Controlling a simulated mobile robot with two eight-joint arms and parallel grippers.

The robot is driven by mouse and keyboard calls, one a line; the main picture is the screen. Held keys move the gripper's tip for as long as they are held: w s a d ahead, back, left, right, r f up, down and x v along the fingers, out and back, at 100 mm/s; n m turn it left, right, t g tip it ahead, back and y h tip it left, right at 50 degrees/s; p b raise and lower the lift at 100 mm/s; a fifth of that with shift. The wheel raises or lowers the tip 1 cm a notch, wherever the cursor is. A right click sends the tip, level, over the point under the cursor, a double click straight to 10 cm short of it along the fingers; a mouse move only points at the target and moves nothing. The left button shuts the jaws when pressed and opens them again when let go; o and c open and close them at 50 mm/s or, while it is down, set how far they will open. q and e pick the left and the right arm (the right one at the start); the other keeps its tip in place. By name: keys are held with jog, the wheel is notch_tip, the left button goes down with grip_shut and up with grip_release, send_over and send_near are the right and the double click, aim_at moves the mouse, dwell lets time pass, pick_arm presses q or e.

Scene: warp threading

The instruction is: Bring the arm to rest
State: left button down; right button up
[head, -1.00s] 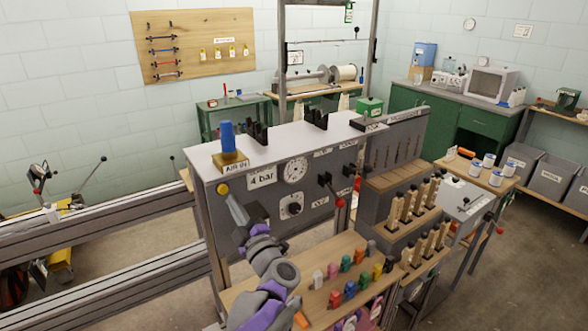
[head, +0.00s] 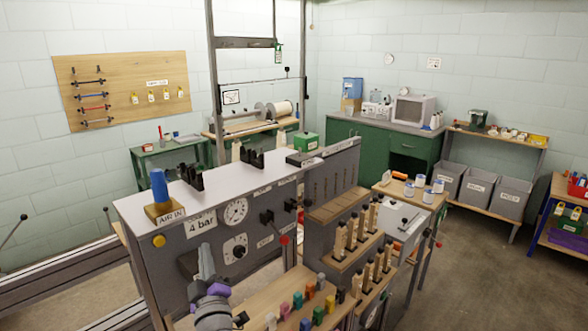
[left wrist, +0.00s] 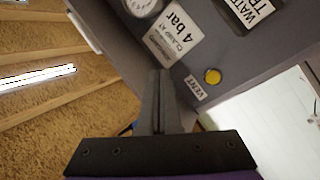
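My left gripper (head: 205,262) is in front of the grey control panel (head: 175,262), below the 4 bar label (head: 200,222). In the left wrist view its two fingers (left wrist: 158,100) lie together with only a thin line between them, and they hold nothing. Beyond the fingers are the clamp label (left wrist: 173,34) and the yellow vent button (left wrist: 211,76). I cannot tell from these views how far the fingertips are from the panel. My right gripper is in neither view.
A blue-topped AIR IN fitting (head: 160,188) stands on the panel's top. A red-tipped lever (head: 283,240) sticks out of the panel. Coloured pegs (head: 310,290) stand on the wooden shelf to the gripper's right, with wooden-handled pieces (head: 362,220) beyond. Floor at the right is open.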

pick_arm(q)
jog(key=s+d+f+m+g+h, duration=0.5)
jog(key=s+d+f+m+h, duration=0.5)
jog(key=s+f+m, duration=0.1)
jog(key=s+a+f+m+g+y, duration=0.1)
jog(key=s+a+f+g, duration=0.1)
jog(key=s+f+g, duration=0.2)
jog(key=s+a+f+m+g, duration=0.2)
jog(key=s+f+g, duration=0.2)
jog(key=s+f, duration=0.4)
jog(key=s, duration=0.4)
jog(key=shift+s+f+y, duration=0.35)
jog(key=shift+s+y, duration=0.05)
jog(key=shift+a, duration=0.1)
